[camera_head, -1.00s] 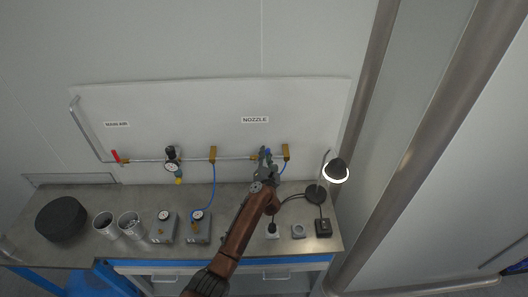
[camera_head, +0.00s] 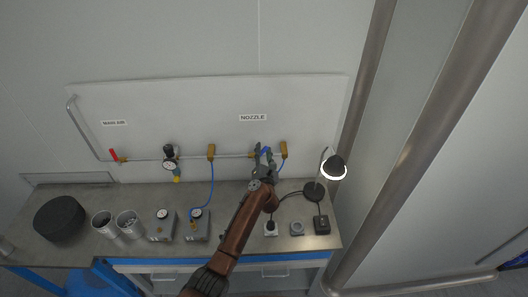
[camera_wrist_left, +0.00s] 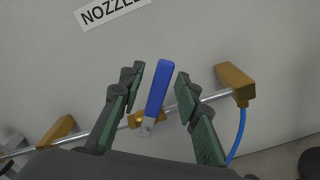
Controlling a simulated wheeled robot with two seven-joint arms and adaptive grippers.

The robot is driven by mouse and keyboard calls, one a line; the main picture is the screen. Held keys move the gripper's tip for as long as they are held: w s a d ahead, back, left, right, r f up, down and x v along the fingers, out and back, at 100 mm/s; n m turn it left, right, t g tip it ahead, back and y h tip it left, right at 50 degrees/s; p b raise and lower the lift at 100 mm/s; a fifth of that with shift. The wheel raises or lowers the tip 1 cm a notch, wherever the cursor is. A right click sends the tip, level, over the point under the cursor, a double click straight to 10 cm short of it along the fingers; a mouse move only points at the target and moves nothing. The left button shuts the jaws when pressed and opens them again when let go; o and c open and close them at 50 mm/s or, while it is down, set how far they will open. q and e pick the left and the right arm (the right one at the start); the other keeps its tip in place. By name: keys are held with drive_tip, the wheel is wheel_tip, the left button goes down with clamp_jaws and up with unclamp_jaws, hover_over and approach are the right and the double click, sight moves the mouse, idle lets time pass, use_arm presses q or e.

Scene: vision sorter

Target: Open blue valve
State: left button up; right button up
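The blue valve handle (camera_wrist_left: 156,88) sits on the pipe below the NOZZLE label and points up, slightly tilted, in the left wrist view. In the head view it is a small blue spot (camera_head: 265,150), partly hidden by my gripper. My left gripper (camera_wrist_left: 159,79) is open, with one finger on each side of the handle. Gaps show between the handle and both fingers. In the head view my left gripper (camera_head: 264,154) is at the pipe, right of centre. My right gripper is not in view.
A red valve handle (camera_head: 114,155) is at the pipe's left end. A gauge (camera_head: 170,164) and brass fittings (camera_head: 211,152) line the pipe. A blue hose (camera_head: 212,186) hangs down. A lamp (camera_head: 333,167) stands right of my arm. Cups (camera_head: 130,223) and gauge boxes (camera_head: 160,225) stand left.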

use_arm(q)
drive_tip(key=shift+s+f, duration=0.1)
drive_tip(key=shift+s, duration=0.5)
drive_tip(key=s, duration=0.6)
drive_tip(key=shift+s, duration=0.15)
